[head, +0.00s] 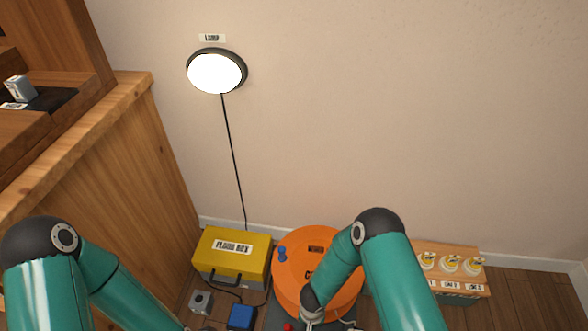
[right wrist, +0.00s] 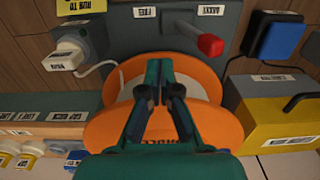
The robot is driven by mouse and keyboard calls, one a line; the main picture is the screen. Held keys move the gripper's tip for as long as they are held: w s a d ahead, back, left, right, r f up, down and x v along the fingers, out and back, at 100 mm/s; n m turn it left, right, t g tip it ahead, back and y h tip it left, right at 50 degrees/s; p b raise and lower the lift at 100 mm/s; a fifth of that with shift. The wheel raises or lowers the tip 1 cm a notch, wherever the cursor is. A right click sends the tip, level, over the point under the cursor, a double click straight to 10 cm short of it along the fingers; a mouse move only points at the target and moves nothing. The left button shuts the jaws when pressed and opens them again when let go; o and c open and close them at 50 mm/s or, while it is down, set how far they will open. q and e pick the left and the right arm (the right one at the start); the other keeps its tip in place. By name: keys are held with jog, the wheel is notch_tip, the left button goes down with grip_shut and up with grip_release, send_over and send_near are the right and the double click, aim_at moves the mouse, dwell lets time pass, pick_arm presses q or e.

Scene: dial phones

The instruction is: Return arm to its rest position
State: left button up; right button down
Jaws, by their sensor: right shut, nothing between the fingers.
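My right arm (head: 400,270) reaches down over the orange reel (head: 290,265) in the head view. My right gripper (head: 312,318) is near the bottom edge there, at the reel's near side. In the right wrist view the gripper (right wrist: 156,88) is shut and empty, its fingers in front of the orange reel (right wrist: 215,130) and pointing toward the grey panel (right wrist: 145,30). Whether the fingertips touch anything is unclear. My left arm (head: 110,285) enters from the left and runs out at the bottom edge. Its gripper is out of view.
A yellow box (head: 215,258), a blue block (head: 241,316) and a small grey switch box (head: 201,302) stand left of the reel. A wooden box with yellow-white knobs (head: 460,275) stands right. A red handle (right wrist: 210,45) projects from the panel. A lit lamp (head: 215,74) hangs on the wall.

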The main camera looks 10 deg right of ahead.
jog(key=d+r, duration=0.7)
jog(key=s+a+r+n+y, duration=0.2)
jog(key=s+a+r+y, duration=0.15)
jog(key=s+r, duration=0.45)
notch_tip(320, 180, up, 28)
jog(key=s+p, duration=0.1)
jog(key=p, duration=2.8)
jog(key=shift+f+m+t, duration=0.25)
jog(key=shift+m+t, duration=0.05)
jog(key=shift+m, duration=0.1)
jog(key=shift+s+a+y, duration=0.1)
jog(key=shift+y, duration=0.15)
